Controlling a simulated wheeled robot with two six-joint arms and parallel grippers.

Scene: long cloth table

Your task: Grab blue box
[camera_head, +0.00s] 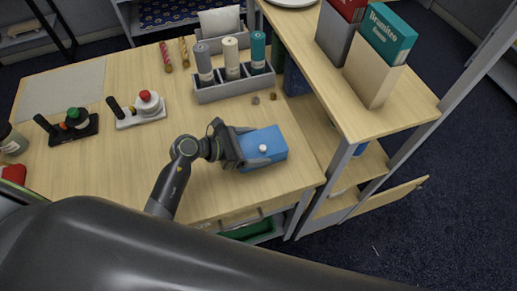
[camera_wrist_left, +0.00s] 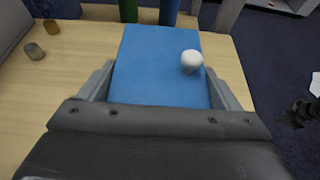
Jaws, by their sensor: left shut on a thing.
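The blue box (camera_head: 268,141) is at the right part of the wooden table in the head view, with a small white knob (camera_head: 263,149) on its upper face. My left gripper (camera_head: 240,146) is at its left end, shut on it. In the left wrist view the box (camera_wrist_left: 150,60) fills the middle between the two grey fingers (camera_wrist_left: 158,90), with the white knob (camera_wrist_left: 191,62) on its right side. I cannot tell whether the box rests on the table or is slightly above it.
A grey holder (camera_head: 235,87) with several cylinders stands behind the box. Two small pieces (camera_head: 264,98) lie between them. A shelf (camera_head: 350,95) with boxes rises at the right. The table (camera_head: 130,165) is clear left of my gripper.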

